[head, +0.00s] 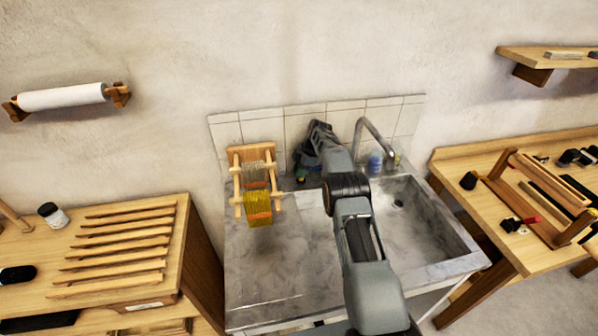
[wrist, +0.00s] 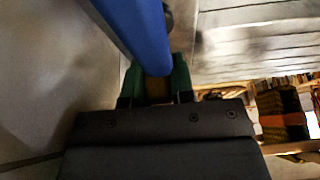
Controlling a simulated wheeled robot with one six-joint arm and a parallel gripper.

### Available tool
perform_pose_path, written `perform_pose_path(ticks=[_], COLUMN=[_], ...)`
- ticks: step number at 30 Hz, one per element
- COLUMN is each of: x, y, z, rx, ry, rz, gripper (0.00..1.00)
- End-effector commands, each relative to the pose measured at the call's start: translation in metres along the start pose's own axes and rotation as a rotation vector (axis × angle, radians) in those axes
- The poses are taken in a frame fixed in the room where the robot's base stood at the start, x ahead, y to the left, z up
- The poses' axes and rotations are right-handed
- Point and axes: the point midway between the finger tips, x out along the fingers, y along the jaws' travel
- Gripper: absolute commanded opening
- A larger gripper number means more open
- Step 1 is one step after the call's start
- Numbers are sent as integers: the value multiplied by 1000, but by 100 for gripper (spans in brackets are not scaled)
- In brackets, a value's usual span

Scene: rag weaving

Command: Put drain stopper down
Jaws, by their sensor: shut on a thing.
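My gripper (head: 302,177) hangs at the back of the sink counter, close to the tiled splashback and just right of a small wooden loom. In the wrist view my gripper (wrist: 157,88) has its green fingertips closed around a small brownish-yellow piece, the drain stopper (wrist: 157,92) as far as I can tell. Most of it is hidden by the fingers and the dark gripper body. Whether it touches the counter cannot be told. The sink basin (head: 438,238) with its drain hole lies to the right of my arm.
A long blue thing (wrist: 135,30) passes close to the fingertips. The small loom (head: 257,190) with grey and yellow weaving stands left of my gripper. A faucet (head: 372,130) and a blue bottle (head: 375,163) stand to its right. The front-left counter (head: 265,275) is clear.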

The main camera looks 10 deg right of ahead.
Motion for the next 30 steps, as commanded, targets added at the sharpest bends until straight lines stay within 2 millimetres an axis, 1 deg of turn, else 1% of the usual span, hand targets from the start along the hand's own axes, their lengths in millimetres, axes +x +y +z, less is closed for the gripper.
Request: perform_pose_path(ticks=[5,9,10,17,25,28,30], x=[-1,3,2,1,0,-5,-13], y=[0,0,0,0,0,0,1], z=[0,1,1,1,0,0,0], rx=[0,0,0,0,0,0,0], ry=[0,0,0,0,0,0,0], rz=[1,0,0,0,0,2,4], gripper=[0,0,26,48,48,48,48])
